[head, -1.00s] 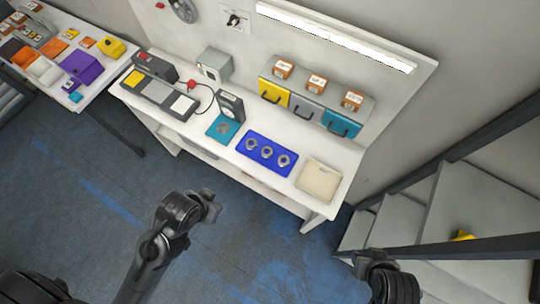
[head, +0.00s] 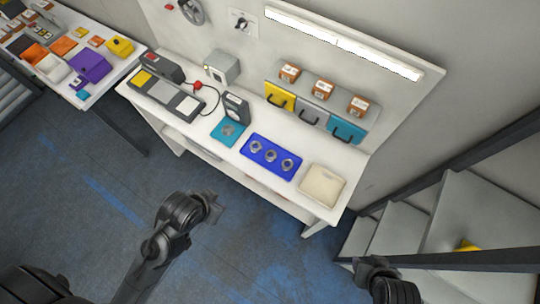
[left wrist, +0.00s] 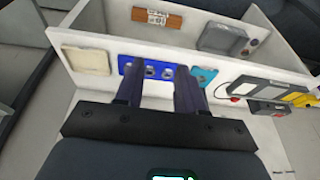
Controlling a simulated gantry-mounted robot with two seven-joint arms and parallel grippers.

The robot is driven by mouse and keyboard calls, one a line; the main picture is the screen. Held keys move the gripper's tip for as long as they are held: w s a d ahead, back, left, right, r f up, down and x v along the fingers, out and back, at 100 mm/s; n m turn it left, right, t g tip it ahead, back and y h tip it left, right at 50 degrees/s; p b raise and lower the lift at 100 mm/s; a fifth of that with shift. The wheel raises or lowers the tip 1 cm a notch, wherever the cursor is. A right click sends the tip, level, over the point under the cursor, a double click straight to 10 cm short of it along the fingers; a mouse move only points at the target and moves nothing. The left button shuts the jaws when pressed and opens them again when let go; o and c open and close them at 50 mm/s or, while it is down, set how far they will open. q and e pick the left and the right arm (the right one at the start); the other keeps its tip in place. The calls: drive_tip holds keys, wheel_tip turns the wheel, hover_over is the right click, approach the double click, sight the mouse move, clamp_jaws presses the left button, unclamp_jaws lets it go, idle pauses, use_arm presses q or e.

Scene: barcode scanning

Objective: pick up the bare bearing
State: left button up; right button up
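Three grey ring-shaped bearings lie in a row on the blue tray (head: 247,151): a left one (head: 257,147), a middle one (head: 270,156) and a right one (head: 287,164). A small grey item (head: 228,130) lies on the teal mat (head: 219,139) to their left. I cannot tell which bearing is bare. My left gripper (head: 216,203) is empty, in front of the bench and well short of the tray. The left wrist view shows its fingers (left wrist: 160,76) apart, with the blue tray (left wrist: 126,61) beyond them. My right gripper (head: 363,264) is at the lower right, its fingers unclear.
A dark upright device (head: 236,108) stands behind the teal mat. A cream tray (head: 322,186) lies at the bench's right end. Yellow, grey and teal bins (head: 313,116) line the back. Stairs (head: 470,215) rise at the right.

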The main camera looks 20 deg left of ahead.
use_arm(q)
drive_tip(key=o, duration=0.8)
drive_tip(key=shift+o, duration=0.4)
